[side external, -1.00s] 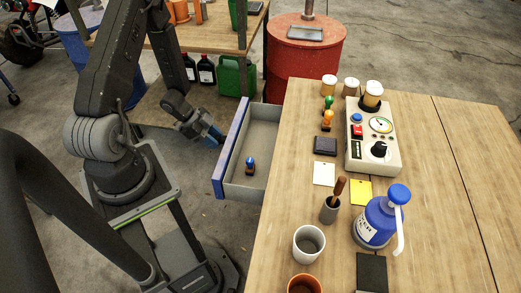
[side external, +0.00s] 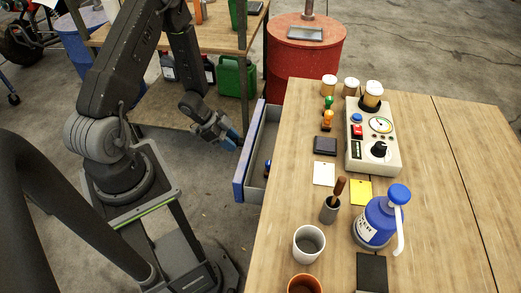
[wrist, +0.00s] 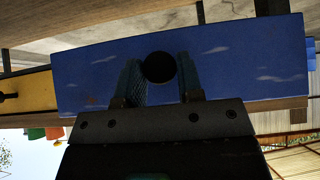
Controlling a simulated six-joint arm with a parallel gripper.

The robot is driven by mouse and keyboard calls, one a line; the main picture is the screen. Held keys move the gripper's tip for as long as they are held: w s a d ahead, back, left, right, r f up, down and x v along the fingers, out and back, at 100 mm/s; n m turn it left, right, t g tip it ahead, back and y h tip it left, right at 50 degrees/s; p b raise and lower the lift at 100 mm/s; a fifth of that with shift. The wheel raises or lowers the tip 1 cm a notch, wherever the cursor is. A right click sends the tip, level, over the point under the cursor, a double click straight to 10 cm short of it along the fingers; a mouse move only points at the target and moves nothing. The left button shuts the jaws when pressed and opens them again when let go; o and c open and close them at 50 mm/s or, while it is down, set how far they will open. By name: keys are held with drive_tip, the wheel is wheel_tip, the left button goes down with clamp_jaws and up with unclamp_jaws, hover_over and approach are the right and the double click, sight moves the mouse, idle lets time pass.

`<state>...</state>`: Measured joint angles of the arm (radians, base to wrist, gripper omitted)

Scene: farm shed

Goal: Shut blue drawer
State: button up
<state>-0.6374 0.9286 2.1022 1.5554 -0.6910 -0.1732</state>
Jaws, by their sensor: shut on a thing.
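The blue drawer (side external: 256,155) sticks out part way from the left side of the wooden table, showing a narrow strip of its grey inside. A small blue item (side external: 267,168) lies in it, partly hidden by the front panel. My gripper (side external: 232,138) is at the outer face of the drawer front. In the wrist view the blue front (wrist: 245,60) fills the middle, and its dark round knob (wrist: 159,67) sits between the two fingers of my gripper (wrist: 160,85), which are shut on it.
The wooden tabletop (side external: 290,215) holds a gauge box (side external: 372,150), a blue pump bottle (side external: 375,222), cups and several stampers. A red drum (side external: 300,60) and a shelf with a green can (side external: 238,77) stand behind. A yellow drawer front (wrist: 28,92) shows beside the blue one.

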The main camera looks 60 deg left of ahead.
sight(252, 135)
drive_tip(key=shift+w+d, duration=3.6)
drive_tip(key=shift+w, duration=0.05)
drive_tip(key=o, duration=1.5)
drive_tip(key=shift+s+r, duration=0.1)
drive_tip(key=shift+v, duration=3.4)
